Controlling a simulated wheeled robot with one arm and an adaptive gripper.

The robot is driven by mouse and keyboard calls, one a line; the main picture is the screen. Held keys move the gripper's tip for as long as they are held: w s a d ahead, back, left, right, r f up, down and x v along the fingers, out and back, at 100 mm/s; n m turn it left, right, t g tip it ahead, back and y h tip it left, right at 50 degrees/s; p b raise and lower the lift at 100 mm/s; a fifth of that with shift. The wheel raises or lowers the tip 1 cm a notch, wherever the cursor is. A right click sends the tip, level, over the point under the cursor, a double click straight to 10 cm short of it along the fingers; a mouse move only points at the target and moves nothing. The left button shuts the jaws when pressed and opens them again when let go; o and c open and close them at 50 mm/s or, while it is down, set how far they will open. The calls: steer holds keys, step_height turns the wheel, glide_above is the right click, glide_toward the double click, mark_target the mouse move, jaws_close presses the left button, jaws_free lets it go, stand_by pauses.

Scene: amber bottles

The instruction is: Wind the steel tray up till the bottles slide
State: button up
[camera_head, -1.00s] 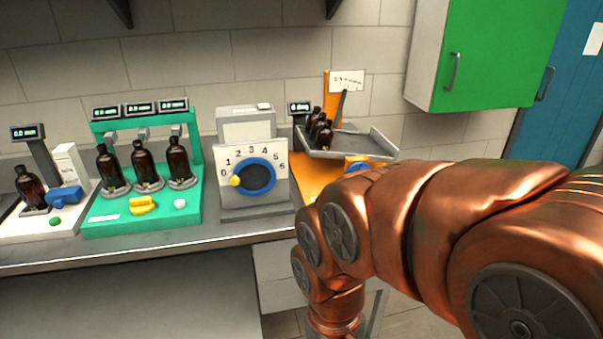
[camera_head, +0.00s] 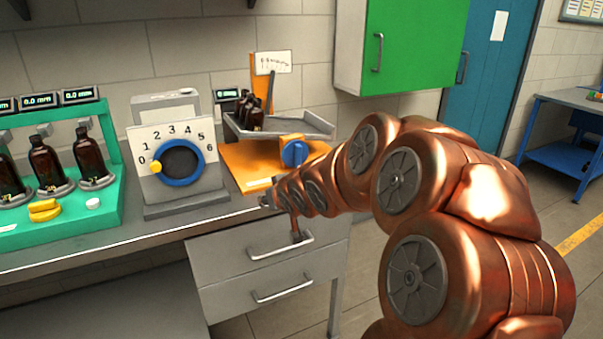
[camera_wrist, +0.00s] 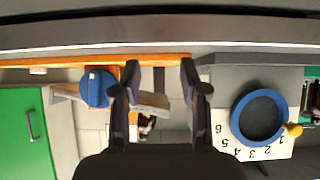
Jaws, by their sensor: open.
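A blue knob (camera_head: 294,153) is on the front of the orange stand, below the tray. The knob also shows in the wrist view (camera_wrist: 97,88), left of my gripper. My gripper (camera_wrist: 159,68) is open and empty, its two fingers apart, and touches nothing that I can make out. In the head view my arm reaches in from the right, its end low before the bench's front edge.
A dial box with a blue ring (camera_head: 180,162) and yellow pointer near 0 stands left of the orange base. A green stand (camera_head: 70,215) with more bottles is further left. Drawers (camera_head: 270,250) lie under the bench. A green cabinet (camera_head: 415,45) hangs above right.

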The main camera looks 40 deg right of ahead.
mark_target(300, 155)
steer(key=d+t+b, duration=0.1)
steer(key=d, duration=0.3)
steer(key=w+d+t+h+b, duration=0.1)
steer(key=d, duration=0.2)
steer(key=shift+w+d+m+t+b, duration=0.1)
steer(key=shift+m+t+b, duration=0.2)
steer(key=shift+m, duration=0.1)
steer(key=d+r+t+b, duration=0.1)
steer(key=d, duration=0.1)
steer(key=s+d+r+t+b, duration=0.1)
steer(key=d, duration=0.1)
steer(key=s+d+r+t+h+b, duration=0.1)
steer(key=d, duration=0.1)
steer(key=shift+d+t, duration=0.4)
steer(key=shift+x, duration=3.85)
steer(key=shift+d+r, duration=0.1)
steer(key=shift+r, duration=0.1)
jaws_close()
